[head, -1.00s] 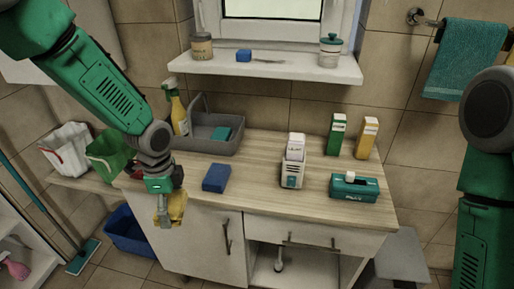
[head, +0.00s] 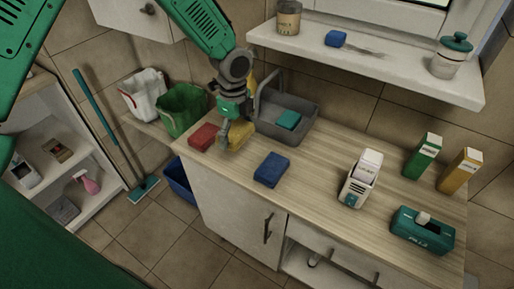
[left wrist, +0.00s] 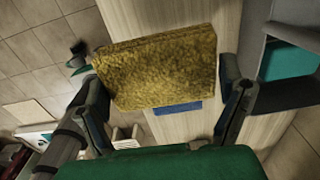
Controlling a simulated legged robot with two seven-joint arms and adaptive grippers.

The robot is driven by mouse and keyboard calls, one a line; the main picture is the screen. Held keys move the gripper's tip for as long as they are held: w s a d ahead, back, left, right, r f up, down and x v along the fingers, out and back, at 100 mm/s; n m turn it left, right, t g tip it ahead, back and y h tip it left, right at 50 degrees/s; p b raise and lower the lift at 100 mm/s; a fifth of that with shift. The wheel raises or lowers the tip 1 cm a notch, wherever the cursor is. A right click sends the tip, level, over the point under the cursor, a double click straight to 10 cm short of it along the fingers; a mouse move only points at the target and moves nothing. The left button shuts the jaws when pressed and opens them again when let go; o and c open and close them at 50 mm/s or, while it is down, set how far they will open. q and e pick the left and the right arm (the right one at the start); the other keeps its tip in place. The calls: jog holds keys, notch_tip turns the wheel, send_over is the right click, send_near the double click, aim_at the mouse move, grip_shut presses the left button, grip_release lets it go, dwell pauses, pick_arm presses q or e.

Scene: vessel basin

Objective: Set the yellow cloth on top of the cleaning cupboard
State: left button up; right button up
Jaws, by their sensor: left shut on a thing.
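The yellow cloth (head: 240,134) is a thick, rough-textured block. My left gripper (head: 232,127) is shut on it, over the left end of the wooden counter. In the left wrist view the cloth (left wrist: 158,68) spans between the two fingers, with the counter below; whether it touches the counter I cannot tell. An open white cupboard (head: 104,158) with shelves and a pink spray bottle (head: 87,182) stands at the far left, its top partly hidden by my green arm; I cannot tell if this is the cleaning cupboard. My right gripper is out of view.
A red sponge (head: 203,137) lies left of the cloth and a blue sponge (head: 271,169) to its right. The grey basin (head: 300,128) is behind. A wall cabinet (head: 140,18) hangs above.

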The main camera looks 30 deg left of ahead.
aim_at(234, 128)
pick_arm(q)
jog(key=f, duration=0.2)
jog(key=a+f, duration=0.1)
jog(key=f, duration=0.2)
jog(key=shift+w+a+f, duration=0.25)
jog(key=shift+w+f, duration=0.05)
jog(key=f, duration=0.2)
jog(key=shift+s+d+f, duration=0.2)
jog(key=shift+d+f, duration=0.15)
jog(key=shift+w+d+f, duration=0.1)
jog(key=shift+d+f, duration=0.1)
jog(key=shift+d, duration=0.1)
jog(key=o, duration=0.8)
jog(key=shift+o, duration=0.2)
jog(key=shift+a, duration=0.35)
jog(key=shift+a+r, duration=0.2)
jog(key=shift+r, duration=0.05)
jog(key=r, duration=0.7)
jog(key=d+r, duration=0.1)
jog(key=r, duration=0.2)
jog(key=shift+r, duration=0.3)
jog(key=shift+a+r, duration=0.25)
jog(key=shift+r, duration=0.15)
jog(key=shift+a, duration=0.15)
